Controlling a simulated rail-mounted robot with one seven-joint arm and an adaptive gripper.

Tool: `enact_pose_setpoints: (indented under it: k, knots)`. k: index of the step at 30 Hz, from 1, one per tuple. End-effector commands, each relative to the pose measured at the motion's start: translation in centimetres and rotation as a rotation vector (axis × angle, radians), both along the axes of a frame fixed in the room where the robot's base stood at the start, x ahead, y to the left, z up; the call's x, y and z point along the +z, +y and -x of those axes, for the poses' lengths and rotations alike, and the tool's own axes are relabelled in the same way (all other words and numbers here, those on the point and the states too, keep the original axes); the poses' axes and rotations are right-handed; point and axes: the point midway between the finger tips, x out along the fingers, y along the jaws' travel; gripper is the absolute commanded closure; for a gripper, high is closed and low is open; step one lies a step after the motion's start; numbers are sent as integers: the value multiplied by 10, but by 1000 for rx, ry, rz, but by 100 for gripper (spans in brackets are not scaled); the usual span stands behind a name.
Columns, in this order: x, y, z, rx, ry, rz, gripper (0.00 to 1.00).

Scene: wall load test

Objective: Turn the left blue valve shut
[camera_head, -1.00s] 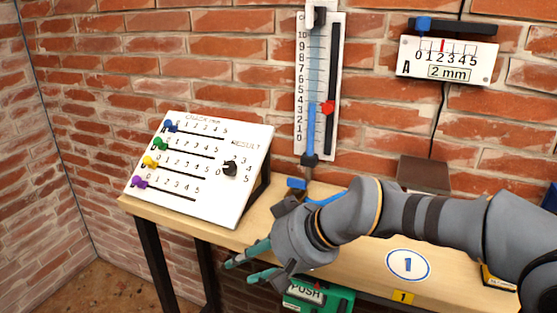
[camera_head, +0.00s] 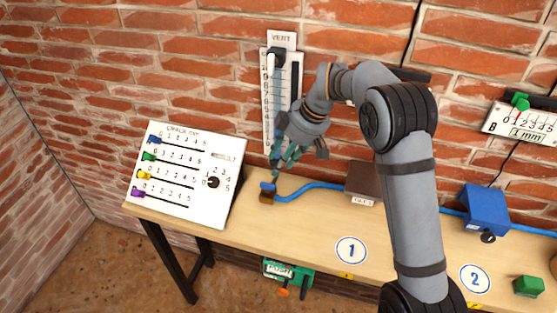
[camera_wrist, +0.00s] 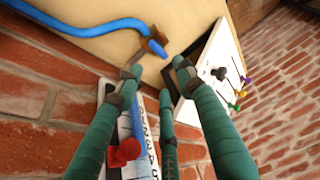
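The left blue valve (camera_head: 267,186) sits on the table at the foot of the wall gauge, a small blue handle on a brass-brown body with a blue hose leading right. In the wrist view the valve (camera_wrist: 155,42) shows just beyond my fingertips. My gripper (camera_head: 281,163) points down above the valve, in front of the gauge. Its teal fingers are spread with nothing between them in the wrist view (camera_wrist: 156,70), so it is open. The fingertips look apart from the handle; the exact gap is hard to tell.
The vent gauge (camera_head: 268,95) stands on the wall close behind my gripper; its red pointer (camera_wrist: 124,152) shows in the wrist view. A white crack panel (camera_head: 185,172) stands left. A brown block (camera_head: 362,182) and blue box (camera_head: 486,208) lie right along the hose.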

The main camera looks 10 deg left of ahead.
Motion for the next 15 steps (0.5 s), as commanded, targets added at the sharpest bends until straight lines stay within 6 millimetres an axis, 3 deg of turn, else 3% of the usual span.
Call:
enact_pose_setpoints:
  k: [5, 15]
  knots:
    - [-11, 5, 0, 19, 1, 6, 62]
    - [-67, 28, -1, 17, 2, 7, 62]
